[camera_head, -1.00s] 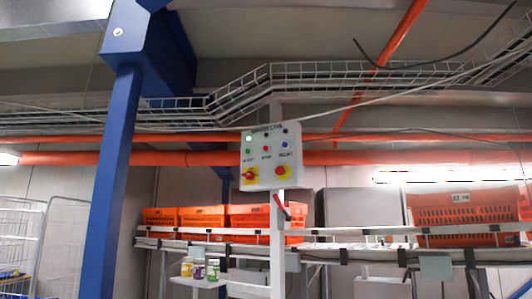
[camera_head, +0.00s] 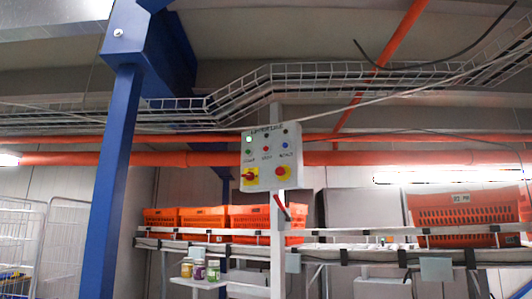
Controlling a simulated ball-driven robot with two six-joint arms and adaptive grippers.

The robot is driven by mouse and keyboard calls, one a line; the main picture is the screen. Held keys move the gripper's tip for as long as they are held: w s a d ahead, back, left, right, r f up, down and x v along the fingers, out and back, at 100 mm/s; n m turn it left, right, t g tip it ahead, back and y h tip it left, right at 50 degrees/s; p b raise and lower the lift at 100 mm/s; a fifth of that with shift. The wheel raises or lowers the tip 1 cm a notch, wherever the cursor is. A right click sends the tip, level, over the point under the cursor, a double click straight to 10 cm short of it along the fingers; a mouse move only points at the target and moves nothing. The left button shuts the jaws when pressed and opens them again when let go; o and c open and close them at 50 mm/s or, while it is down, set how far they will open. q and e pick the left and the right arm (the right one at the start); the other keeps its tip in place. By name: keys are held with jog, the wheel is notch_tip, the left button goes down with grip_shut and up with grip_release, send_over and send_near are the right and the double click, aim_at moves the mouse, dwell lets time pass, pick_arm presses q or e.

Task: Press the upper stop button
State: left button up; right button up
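A light grey control box (camera_head: 271,157) is mounted on a white post at the picture's middle. Its face has a row of small lamps on top, one lit. Below is a row with a green button (camera_head: 249,152), a red button (camera_head: 266,149) and a blue button (camera_head: 285,145). The bottom row has a red rotary switch on a yellow plate (camera_head: 250,177) and a red mushroom button on yellow (camera_head: 281,171). The labels are too small to read surely. Neither of my grippers is in view.
A blue column (camera_head: 112,180) stands left of the box. Orange totes (camera_head: 203,217) sit on a conveyor behind it, with another orange tote (camera_head: 464,213) at right. A shelf with small jars (camera_head: 199,271) is below. White wire cages stand far left.

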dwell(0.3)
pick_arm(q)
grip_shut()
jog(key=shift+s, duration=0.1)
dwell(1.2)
